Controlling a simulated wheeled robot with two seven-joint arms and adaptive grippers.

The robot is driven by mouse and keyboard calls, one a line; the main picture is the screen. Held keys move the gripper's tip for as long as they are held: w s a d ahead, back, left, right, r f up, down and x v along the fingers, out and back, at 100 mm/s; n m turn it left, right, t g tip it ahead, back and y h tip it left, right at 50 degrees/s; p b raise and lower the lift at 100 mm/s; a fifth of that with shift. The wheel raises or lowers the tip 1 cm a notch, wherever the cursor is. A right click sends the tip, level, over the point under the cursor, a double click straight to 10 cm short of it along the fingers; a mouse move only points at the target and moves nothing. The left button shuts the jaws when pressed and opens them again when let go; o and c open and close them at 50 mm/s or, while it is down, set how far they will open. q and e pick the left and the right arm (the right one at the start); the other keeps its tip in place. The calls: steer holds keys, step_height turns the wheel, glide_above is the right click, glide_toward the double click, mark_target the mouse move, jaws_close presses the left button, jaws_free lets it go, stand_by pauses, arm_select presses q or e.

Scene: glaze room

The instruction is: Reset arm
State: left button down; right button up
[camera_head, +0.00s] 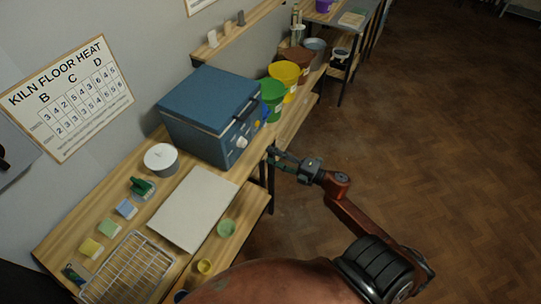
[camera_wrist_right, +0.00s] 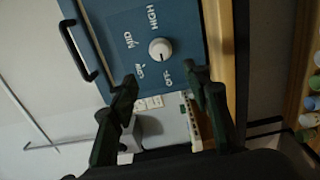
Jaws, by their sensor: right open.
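My right gripper (camera_head: 284,160) is at the front of the blue kiln (camera_head: 209,113), near its lower right corner and the bench edge. Its two fingers are apart with nothing between them. In the right wrist view the open fingers (camera_wrist_right: 165,100) frame the lower part of the kiln front. The kiln's white dial (camera_wrist_right: 160,49), marked with heat settings, is just beyond the fingertips, and the black handle (camera_wrist_right: 75,48) is to its left. The kiln lid looks shut. My left gripper is not seen.
On the bench are a white slab (camera_head: 194,207), a wire rack (camera_head: 127,268), a round white pot (camera_head: 161,159) and coloured sponges. Green (camera_head: 272,97) and yellow (camera_head: 285,76) buckets stand beyond the kiln. A kiln chart (camera_head: 71,97) hangs on the wall. The floor (camera_head: 430,130) at right is clear.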

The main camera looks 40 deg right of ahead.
stand_by(0.3)
steer(key=s+d+f+m+g+h, duration=0.1)
steer(key=d+f+m+h, duration=0.25)
steer(key=f, duration=0.55)
steer(key=s+d+f+m+h, duration=0.1)
steer(key=d+f+m+h, duration=0.2)
steer(key=f, duration=0.5)
steer(key=s+d+f+m+g+h, duration=0.15)
steer(key=s+f+m, duration=0.3)
steer(key=f, duration=0.65)
steer(key=s+f+m+g, duration=0.3)
steer(key=s+f, duration=0.2)
steer(key=f, duration=0.6)
steer(key=s+a+f+m+g, duration=0.2)
steer(key=s+a+f, duration=0.3)
steer(key=s+f, duration=0.3)
steer(key=s+a+f+m+g, duration=0.3)
steer(key=s+f, duration=0.6)
steer(key=s, duration=0.7)
steer(key=s+a+f+m+g, duration=0.2)
steer(key=s+a+f+g, duration=0.3)
steer(key=s, duration=0.8)
steer(key=a+f, duration=0.3)
steer(key=f, duration=0.1)
steer(key=shift+y, duration=0.4)
steer(key=shift+c, duration=0.4)
